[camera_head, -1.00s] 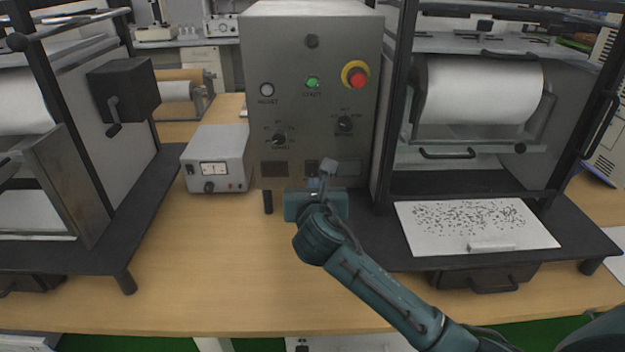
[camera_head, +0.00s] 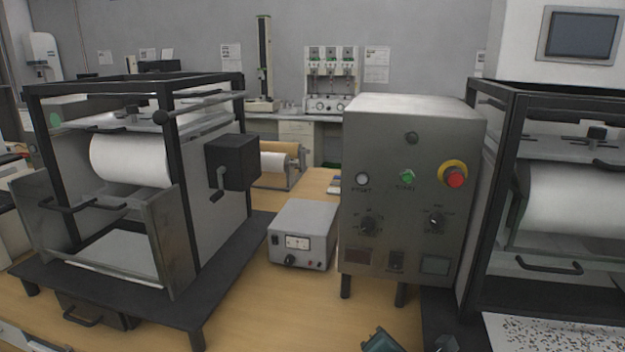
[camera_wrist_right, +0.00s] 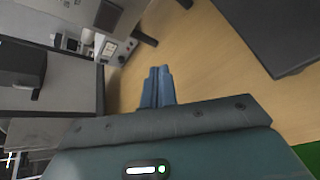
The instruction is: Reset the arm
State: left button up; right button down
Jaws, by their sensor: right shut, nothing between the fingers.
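My right gripper (camera_wrist_right: 157,88) shows in the right wrist view with its two blue-grey fingers shut together and nothing between them. It hangs above the wooden table, pointing toward the machines. In the head view only a small teal part of my right arm (camera_head: 383,340) shows at the bottom edge, below the control box. The grey control box (camera_head: 411,225) stands upright in the middle right, with a white reset button (camera_head: 362,179), a green start button (camera_head: 407,176) and a red emergency knob (camera_head: 454,177). My left gripper is in neither view.
A small grey meter box (camera_head: 302,234) stands left of the control box. Framed roller machines stand at left (camera_head: 185,307) and right (camera_head: 496,190). The wooden table (camera_head: 262,305) is bare in front of the meter box. A speckled sheet (camera_head: 560,335) lies at lower right.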

jog(key=s+f+m+y, duration=0.1)
jog(key=s+f+m, duration=0.1)
jog(key=s+m, duration=0.1)
jog(key=s+a+f+m+g+y+p, duration=0.1)
jog(key=s+f+m, duration=0.2)
jog(key=s+a+f+m+y, duration=0.1)
jog(key=s+f+m, duration=0.2)
jog(key=s+m, duration=0.1)
jog(key=shift+g, duration=0.4)
jog(key=s+d+f+m+y+p, duration=0.1)
jog(key=s+f+m, duration=0.2)
jog(key=s+m, duration=0.8)
jog(key=m, duration=0.2)
jog(key=shift+s+f+m+g+p, duration=0.15)
jog(key=shift+s+m+g+p, duration=0.1)
jog(key=shift+m+g+p, duration=0.05)
jog(key=shift+s+d, duration=0.1)
jog(key=shift+d, duration=0.1)
